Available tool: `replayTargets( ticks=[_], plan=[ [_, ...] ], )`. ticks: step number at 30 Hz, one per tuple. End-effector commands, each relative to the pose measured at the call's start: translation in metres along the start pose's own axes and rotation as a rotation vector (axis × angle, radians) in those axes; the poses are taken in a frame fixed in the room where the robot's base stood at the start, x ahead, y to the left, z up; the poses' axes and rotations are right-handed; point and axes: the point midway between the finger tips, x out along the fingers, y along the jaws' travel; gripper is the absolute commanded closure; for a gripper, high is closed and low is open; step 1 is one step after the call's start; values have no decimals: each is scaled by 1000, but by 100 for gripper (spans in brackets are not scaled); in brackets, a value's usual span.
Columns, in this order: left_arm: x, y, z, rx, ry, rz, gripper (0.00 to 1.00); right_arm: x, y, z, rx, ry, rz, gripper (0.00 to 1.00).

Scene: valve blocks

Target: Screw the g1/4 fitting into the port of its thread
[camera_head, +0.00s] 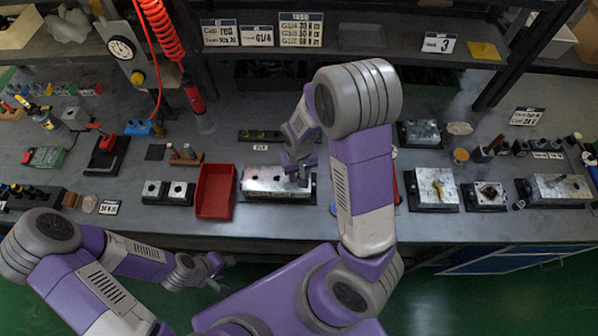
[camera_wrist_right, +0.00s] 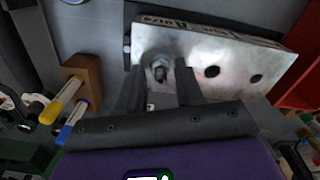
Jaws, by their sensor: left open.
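A silver metal block (camera_head: 262,178) with ports in its top lies on the bench in a dark base. In the right wrist view the block (camera_wrist_right: 226,62) shows two open dark holes and a metal hex fitting (camera_wrist_right: 161,72) at its left end. The fitting stands at a port; how deep it sits I cannot tell. My right gripper (camera_head: 299,177) is over the block's right end. In the right wrist view its fingers (camera_wrist_right: 159,80) stand apart, one on each side of the fitting, with visible gaps. My left gripper (camera_head: 217,272) is open and empty, in front of the bench.
A red tray (camera_head: 215,192) stands just left of the block. More metal blocks (camera_head: 436,187) stand at the right. A wooden holder (camera_wrist_right: 84,80) with coloured-handled tools shows in the right wrist view. A red hand tool (camera_head: 194,95) hangs above.

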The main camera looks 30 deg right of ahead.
Motion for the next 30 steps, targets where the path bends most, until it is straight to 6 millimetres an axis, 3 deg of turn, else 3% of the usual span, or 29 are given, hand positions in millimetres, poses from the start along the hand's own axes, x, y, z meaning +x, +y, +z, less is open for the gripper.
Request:
replayTargets(
  ticks=[6, 21, 28, 30],
  plan=[
    [0, 0, 0, 0, 0, 0, 57, 0, 1, 0, -152, 0, 0, 63],
    [-1, 0, 0, 0, 0, 0, 57, 0, 0, 0, -152, 0, 0, 63],
    [-1, 0, 0, 0, 0, 0, 57, 0, 0, 0, -151, 0, 0, 99],
    [-1, 0, 0, 0, 0, 0, 57, 0, 0, 0, -151, 0, 0, 100]
  ],
)
